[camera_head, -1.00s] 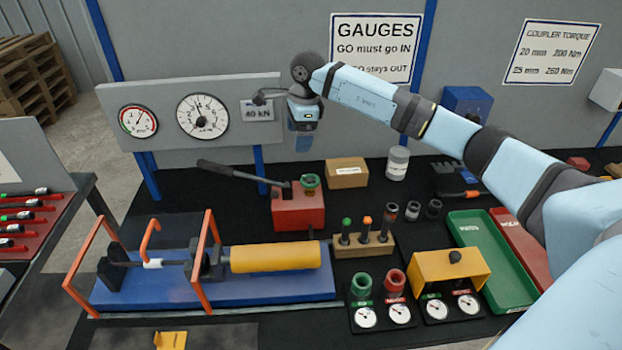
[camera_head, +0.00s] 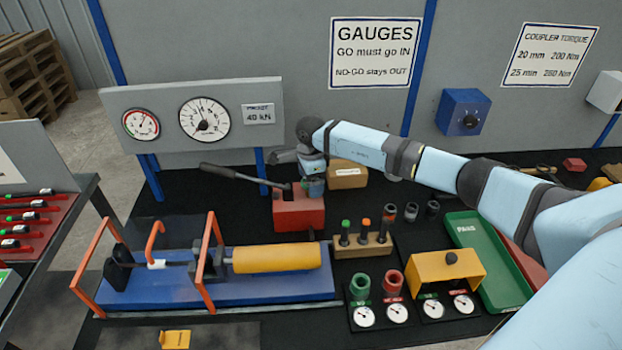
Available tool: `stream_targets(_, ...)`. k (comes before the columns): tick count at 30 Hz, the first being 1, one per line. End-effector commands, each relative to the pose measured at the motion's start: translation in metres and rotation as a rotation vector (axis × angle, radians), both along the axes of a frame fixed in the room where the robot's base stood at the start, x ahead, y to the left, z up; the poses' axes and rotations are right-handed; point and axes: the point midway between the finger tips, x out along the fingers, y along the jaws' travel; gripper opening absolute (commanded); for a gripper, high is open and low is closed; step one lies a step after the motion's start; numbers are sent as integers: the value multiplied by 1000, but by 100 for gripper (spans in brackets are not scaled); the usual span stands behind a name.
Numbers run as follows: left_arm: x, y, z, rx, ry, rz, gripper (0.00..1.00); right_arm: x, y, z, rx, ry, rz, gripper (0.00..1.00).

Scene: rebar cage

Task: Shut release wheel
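The red hand pump (camera_head: 298,214) stands on the black bench top, with a dark lever (camera_head: 235,175) slanting up to the left. The green release wheel sat on top of the pump at its right side in the earlier frame. Now my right gripper (camera_head: 313,188) points down over that spot and hides most or all of the wheel. I cannot tell whether the fingers touch the wheel or how far apart they are. My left gripper is not in view.
A cardboard box (camera_head: 347,174) stands close behind and right of the gripper. A wooden block with several gauges (camera_head: 363,246) is in front to the right. A blue test rig with a yellow cylinder (camera_head: 276,258) lies in front. Two dials (camera_head: 204,118) hang on the panel behind.

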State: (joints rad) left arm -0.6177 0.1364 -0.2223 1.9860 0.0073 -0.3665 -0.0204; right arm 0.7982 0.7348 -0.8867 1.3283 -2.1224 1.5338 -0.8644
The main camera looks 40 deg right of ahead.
Motion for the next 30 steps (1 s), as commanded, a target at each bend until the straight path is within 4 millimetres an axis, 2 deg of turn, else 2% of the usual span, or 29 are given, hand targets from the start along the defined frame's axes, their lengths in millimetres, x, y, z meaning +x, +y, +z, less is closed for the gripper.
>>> stream_targets(10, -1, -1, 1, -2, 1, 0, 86, 0, 0, -5, -1, -1, -1, 86)
stream_targets(11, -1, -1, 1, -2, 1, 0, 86, 0, 0, -5, -1, -1, -1, 84)
stream_targets(17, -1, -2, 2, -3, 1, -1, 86, 0, 0, -5, -1, -1, -1, 38)
stream_targets(30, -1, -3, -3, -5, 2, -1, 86, 0, 0, -6, -1, 0, -82, 37)
